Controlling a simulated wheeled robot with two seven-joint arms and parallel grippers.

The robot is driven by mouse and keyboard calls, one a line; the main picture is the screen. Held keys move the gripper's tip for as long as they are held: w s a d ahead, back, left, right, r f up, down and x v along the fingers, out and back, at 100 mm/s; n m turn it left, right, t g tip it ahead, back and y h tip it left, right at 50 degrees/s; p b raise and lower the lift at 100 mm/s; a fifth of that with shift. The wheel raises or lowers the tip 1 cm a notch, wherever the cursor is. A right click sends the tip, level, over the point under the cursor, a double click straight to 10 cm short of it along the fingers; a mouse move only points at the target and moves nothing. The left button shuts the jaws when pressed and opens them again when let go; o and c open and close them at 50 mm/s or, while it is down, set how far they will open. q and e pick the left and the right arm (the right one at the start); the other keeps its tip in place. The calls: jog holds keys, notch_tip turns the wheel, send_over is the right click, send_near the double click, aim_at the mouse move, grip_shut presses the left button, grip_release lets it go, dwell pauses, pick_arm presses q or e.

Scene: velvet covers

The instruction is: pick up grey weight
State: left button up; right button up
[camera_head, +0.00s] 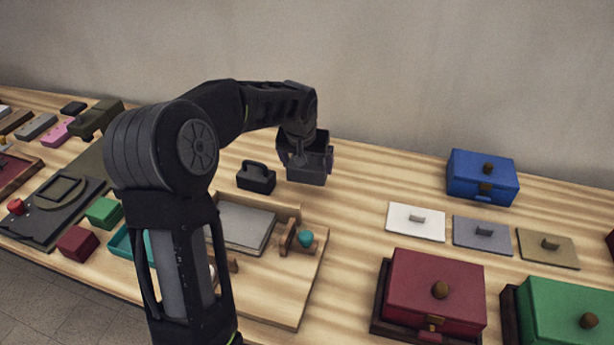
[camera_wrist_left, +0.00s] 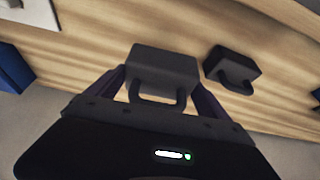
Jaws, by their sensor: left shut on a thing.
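The grey weight, a block with a loop handle, is between the fingers of my left gripper (camera_head: 308,158). In the head view the lower part of the grey weight (camera_head: 306,177) shows below the gripper. In the left wrist view the grey weight (camera_wrist_left: 163,70) sits between the two fingers (camera_wrist_left: 160,92), its handle toward the camera. My left gripper is shut on it. I cannot tell whether its underside touches the table. My right gripper is in neither view.
A black weight (camera_head: 256,178) stands just left of the grey one. A wooden board (camera_head: 287,285) with a grey pad lies nearer. Flat white (camera_head: 416,222), grey and olive lids lie to the right, with blue (camera_head: 482,178), red (camera_head: 436,290) and green boxes around them.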

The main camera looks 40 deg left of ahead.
pick_arm(q)
jog(key=shift+r, duration=1.6)
